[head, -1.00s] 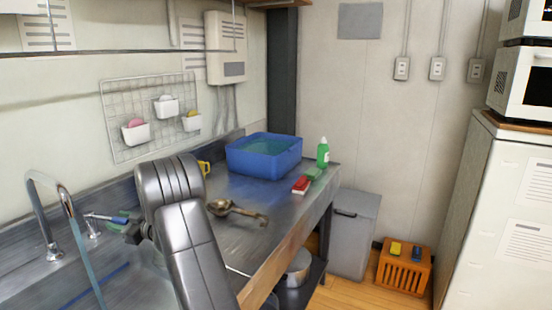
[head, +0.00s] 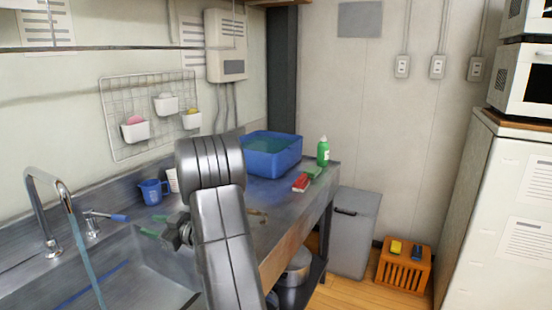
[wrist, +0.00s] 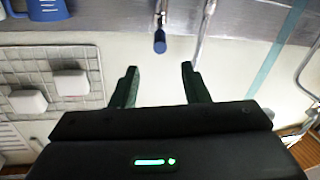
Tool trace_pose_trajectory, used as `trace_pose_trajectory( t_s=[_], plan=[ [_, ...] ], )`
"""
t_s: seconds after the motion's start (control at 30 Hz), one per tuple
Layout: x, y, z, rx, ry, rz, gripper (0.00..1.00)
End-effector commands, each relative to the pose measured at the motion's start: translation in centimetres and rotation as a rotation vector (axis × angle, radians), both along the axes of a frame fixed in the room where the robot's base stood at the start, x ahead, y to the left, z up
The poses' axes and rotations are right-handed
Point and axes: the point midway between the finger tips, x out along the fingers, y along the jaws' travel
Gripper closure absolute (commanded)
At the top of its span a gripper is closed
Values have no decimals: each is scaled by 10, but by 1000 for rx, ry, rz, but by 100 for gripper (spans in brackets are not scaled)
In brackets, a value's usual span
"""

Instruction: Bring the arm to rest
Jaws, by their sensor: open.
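My gripper (head: 152,233) is at the end of my grey arm, in the air over the sink edge in the head view. Its green fingers point left toward the tap. In the wrist view my gripper (wrist: 158,66) is open with nothing between the two dark green fingers. The tap's blue lever handle (wrist: 160,41) is in front of the finger gap, apart from it. My arm hides part of the counter and most of a ladle (head: 258,215).
The curved tap (head: 50,205) with running water stands at the left. A blue measuring jug (head: 153,192) and a white cup (head: 172,180) stand behind my arm. A blue basin (head: 275,160), green bottle (head: 323,152) and red sponge (head: 301,183) are at the counter's far end.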

Motion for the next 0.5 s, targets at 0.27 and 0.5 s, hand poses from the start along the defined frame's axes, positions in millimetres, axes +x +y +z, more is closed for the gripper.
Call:
trace_pose_trajectory(
  t_s=[0.27,0.5],
  plan=[
    [10,42,0,0,0,4,59],
    [23,88,1,0,-1,3,59]
  ],
)
